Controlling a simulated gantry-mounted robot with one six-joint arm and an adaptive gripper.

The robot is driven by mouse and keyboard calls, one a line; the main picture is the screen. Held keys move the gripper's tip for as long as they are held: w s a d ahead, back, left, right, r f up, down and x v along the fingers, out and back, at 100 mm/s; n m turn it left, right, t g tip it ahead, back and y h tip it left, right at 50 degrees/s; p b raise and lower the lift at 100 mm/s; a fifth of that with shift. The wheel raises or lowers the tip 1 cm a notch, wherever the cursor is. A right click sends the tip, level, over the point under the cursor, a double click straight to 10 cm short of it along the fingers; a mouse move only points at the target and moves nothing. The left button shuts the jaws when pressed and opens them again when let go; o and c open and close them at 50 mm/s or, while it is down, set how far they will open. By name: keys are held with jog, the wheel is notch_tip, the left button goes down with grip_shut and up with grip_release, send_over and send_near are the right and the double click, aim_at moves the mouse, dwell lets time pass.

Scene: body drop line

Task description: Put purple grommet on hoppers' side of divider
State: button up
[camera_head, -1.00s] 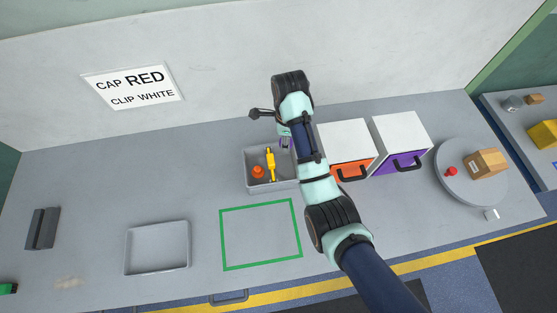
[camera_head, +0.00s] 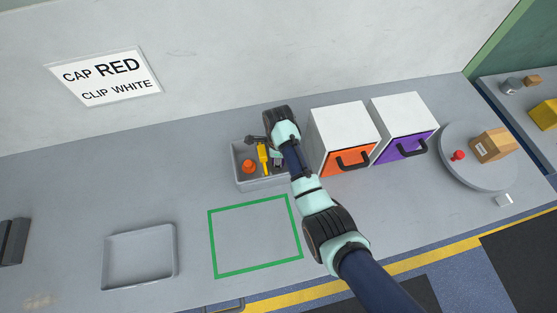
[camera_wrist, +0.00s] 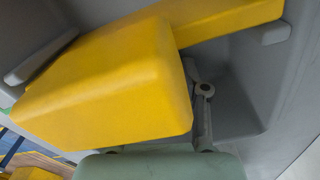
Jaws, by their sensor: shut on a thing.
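A grey bin (camera_head: 240,175) stands at the middle of the bench. An orange piece (camera_head: 248,167) lies in its left part, beside a long yellow piece (camera_head: 263,158) that may be the divider. My gripper (camera_head: 277,160) is low at the bin's right part, just right of the yellow piece. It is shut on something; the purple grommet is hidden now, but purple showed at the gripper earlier. In the wrist view the yellow piece (camera_wrist: 110,85) fills much of the picture, close to my gripper (camera_wrist: 203,92).
Two white boxes, one with an orange front (camera_head: 347,161) and one with a purple front (camera_head: 402,147), stand close right of the bin. A round grey turntable (camera_head: 470,175) holds a carton (camera_head: 492,145) and a red piece (camera_head: 458,155). An empty grey tray (camera_head: 140,285) and a green outline (camera_head: 255,273) lie in front.

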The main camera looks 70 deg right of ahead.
jog(key=shift+f, duration=0.25)
jog(key=o, duration=0.8)
notch_tip(320, 180, up, 12)
jog(key=shift+d+r+p, duration=0.1)
jog(key=shift+r+p, duration=0.05)
jog(key=shift+p, duration=0.9)
